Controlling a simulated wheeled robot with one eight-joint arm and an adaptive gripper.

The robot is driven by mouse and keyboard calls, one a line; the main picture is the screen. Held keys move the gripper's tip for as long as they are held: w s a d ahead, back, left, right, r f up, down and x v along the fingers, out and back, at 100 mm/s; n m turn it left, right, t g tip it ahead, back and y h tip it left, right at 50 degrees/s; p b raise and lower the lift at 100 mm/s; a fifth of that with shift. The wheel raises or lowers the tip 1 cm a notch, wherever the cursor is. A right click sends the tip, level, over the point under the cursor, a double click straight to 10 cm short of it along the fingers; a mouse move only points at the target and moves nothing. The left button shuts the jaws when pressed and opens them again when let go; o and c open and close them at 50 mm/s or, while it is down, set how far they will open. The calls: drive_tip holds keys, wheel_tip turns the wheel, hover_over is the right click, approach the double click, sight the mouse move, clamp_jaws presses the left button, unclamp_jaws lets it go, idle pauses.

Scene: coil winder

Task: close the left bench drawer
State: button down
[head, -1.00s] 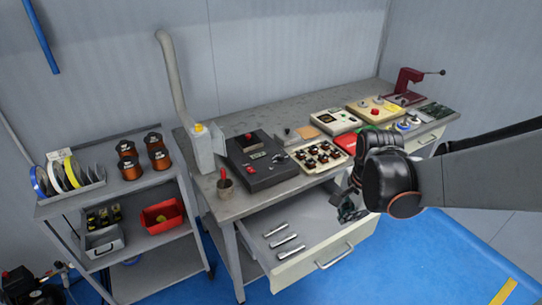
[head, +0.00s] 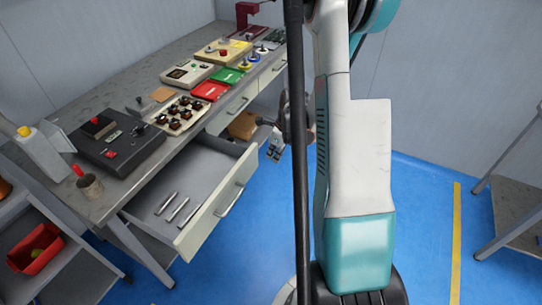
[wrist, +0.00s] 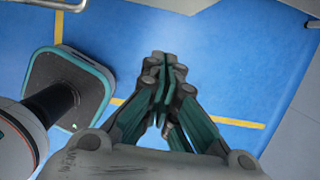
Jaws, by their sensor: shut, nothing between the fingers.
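The left bench drawer (head: 217,208) stands pulled out from under the bench in the head view. It has a pale front with a metal bar handle (head: 229,200), and several slim metal tools (head: 178,208) lie inside. My gripper (head: 273,154) is to the right of the drawer's front, apart from it, over the blue floor. In the wrist view my gripper (wrist: 165,72) has its fingers together, with nothing between them. A metal bar handle also shows at the top left edge of the wrist view (wrist: 62,4).
The grey bench top (head: 140,88) holds a black device (head: 115,143), a tray of coils (head: 180,115), and red and green trays. A second drawer (head: 232,113) farther along looks shut. A shelf unit stands at left. My arm covers the middle; blue floor is open in front.

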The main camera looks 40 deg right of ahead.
drive_tip(key=w+a+f+b, duration=0.2)
drive_tip(key=w+f+b, duration=0.2)
drive_tip(key=f, duration=0.3)
drive_tip(key=shift+w+f, duration=0.2)
drive_tip(key=shift+w, duration=0.55)
